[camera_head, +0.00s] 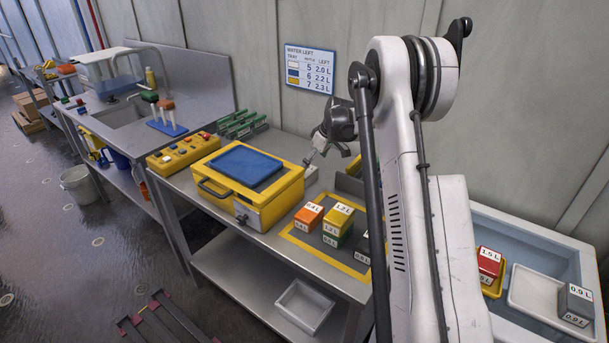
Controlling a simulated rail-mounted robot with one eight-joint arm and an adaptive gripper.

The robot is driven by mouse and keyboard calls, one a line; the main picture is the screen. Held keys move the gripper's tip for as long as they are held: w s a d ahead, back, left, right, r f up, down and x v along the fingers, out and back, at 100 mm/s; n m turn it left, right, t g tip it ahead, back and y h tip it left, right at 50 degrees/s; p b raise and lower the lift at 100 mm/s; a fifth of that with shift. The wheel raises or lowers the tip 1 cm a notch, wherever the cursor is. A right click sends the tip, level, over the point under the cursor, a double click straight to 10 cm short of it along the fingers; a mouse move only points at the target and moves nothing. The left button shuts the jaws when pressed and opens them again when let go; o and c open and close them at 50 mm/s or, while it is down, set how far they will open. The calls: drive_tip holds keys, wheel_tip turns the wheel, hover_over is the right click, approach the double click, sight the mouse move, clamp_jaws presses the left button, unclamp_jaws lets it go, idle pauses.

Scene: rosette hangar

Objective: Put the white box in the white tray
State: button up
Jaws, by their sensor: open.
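My gripper (325,157) is open and points down at the back of the steel bench, just right of the yellow case. A small pale block (312,175) lies under its fingers, close to the case; it may be the white box, but it is too small and partly covered to be sure. I cannot tell whether the fingers touch it. The white tray (527,284) lies in the light-blue basin at the right, with grey boxes (575,303) marked 0.9 L stacked at its right side. My arm stands between the bench and the basin.
The yellow case (243,202) has a blue lid panel. Orange, yellow, green and dark boxes (338,218) stand in a yellow-outlined area. Red boxes (488,262) sit on a yellow tray beside the white tray. A wall sign (308,69) lists water left per tray.

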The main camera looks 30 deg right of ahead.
drive_tip(key=shift+p+x, duration=0.6)
drive_tip(key=shift+x, duration=3.5)
drive_tip(key=shift+w+r, duration=0.1)
drive_tip(key=shift+w, duration=0.05)
drive_tip(key=c, duration=1.4)
drive_tip(key=shift+r, duration=0.1)
wheel_tip(320, 180, up, 10)
drive_tip(key=shift+f+b, duration=0.1)
drive_tip(key=shift+b, duration=0.5)
